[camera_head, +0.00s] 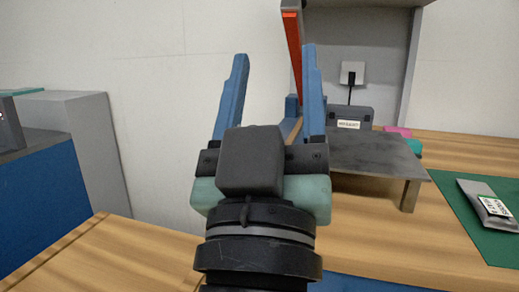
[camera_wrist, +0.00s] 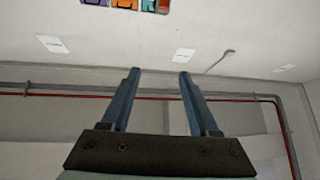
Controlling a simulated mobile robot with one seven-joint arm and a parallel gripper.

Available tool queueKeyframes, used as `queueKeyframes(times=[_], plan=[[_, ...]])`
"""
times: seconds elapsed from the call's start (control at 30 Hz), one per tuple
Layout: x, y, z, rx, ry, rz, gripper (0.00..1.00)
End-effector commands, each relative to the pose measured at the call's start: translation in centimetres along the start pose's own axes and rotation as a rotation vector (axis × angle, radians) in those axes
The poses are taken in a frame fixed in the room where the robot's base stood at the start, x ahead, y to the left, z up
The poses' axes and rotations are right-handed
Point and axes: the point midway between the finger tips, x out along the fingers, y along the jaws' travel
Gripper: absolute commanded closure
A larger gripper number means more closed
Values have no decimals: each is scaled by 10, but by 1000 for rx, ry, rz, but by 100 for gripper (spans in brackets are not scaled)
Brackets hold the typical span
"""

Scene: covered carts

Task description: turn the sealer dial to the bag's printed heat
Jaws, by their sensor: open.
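My gripper (camera_head: 275,53) is open and empty, its two blue fingers pointing up in the middle of the head view. The wrist view also shows the fingers (camera_wrist: 158,73) apart with nothing between them. Behind the right finger stands what looks like the sealer (camera_head: 293,50), with a raised orange-red arm and a blue base partly hidden by my finger. A grey platform (camera_head: 375,155) stands in front of it. No dial can be made out. A grey bag (camera_head: 478,190) with a small white and green label lies at the right; its print is too small to read.
The bag lies on a green mat (camera_head: 460,217) on the wooden worktop (camera_head: 380,240). A dark box with a pale label (camera_head: 350,124) sits behind the platform, below a wall socket (camera_head: 353,73). Pink and teal items lie beside it. A blue cart (camera_head: 45,205) stands at the left.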

Motion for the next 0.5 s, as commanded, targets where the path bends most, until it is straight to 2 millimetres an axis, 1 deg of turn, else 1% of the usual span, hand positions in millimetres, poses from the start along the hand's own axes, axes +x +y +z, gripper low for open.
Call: queueKeyframes(times=[0.03, 0.07, 0.1, 0.17, 0.2, 0.27, 0.3, 0.37, 0.4, 0.47, 0.5], plan=[[18, -4, -1, -73, -60, -2, 38], [22, -6, 6, -126, -95, -1, 38], [26, -10, 18, -204, -145, -4, 38], [29, -17, 37, -337, -223, -16, 38], [30, -22, 50, -433, -274, -30, 38], [26, -29, 69, -588, -350, -62, 38], [22, -35, 81, -696, -396, -90, 38], [14, -42, 97, -863, -459, -140, 38], [7, -47, 107, -978, -496, -179, 38], [-5, -53, 119, -1152, -540, -244, 38], [-14, -57, 125, -1272, -563, -292, 38]])
